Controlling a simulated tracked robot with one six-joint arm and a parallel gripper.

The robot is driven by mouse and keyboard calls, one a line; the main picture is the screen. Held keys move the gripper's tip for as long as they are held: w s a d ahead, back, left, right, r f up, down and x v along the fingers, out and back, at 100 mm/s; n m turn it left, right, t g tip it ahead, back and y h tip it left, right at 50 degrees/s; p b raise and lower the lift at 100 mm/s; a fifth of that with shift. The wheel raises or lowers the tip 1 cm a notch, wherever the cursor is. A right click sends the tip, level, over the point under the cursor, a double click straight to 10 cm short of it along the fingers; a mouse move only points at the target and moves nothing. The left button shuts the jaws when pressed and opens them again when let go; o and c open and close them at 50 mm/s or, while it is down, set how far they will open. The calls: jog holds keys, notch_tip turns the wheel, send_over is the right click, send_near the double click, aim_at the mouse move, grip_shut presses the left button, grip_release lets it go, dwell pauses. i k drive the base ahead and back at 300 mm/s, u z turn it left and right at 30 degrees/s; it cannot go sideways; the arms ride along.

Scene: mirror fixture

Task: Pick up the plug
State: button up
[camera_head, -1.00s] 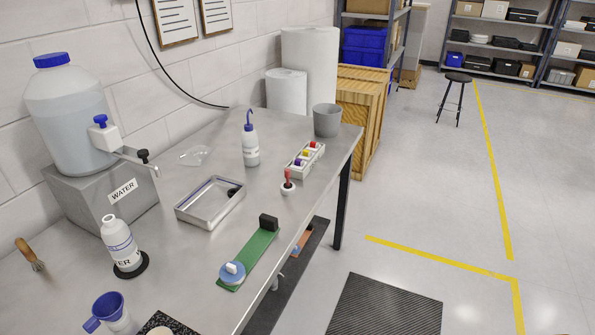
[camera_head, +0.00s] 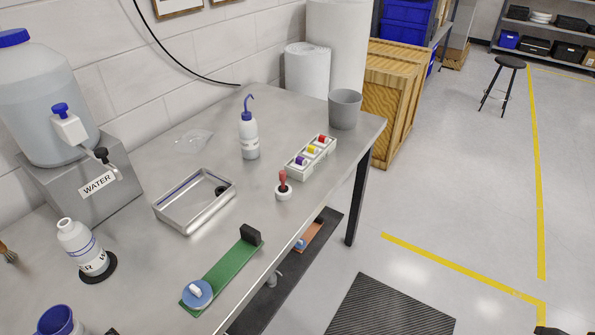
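I cannot tell for sure which object is the plug. A small dark round piece (camera_head: 221,190) lies inside the shallow metal tray (camera_head: 170,217), at its right end. A red-handled piece (camera_head: 283,182) stands upright in a small white round base (camera_head: 283,194) to the right of the tray. A white holder (camera_head: 296,172) behind it carries small pieces with purple, yellow and red tops. A green strip (camera_head: 226,273) near the table's front edge bears a blue disc with a white knob (camera_head: 197,293) and a black block (camera_head: 251,235). My gripper is not recognisable in view.
A dark mat (camera_head: 390,310) lies on open floor. A dark shape cuts the bottom right corner.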

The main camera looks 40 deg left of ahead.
aim_at(284, 188)
jog(key=i, duration=2.35)
jog(key=u, duration=2.9)
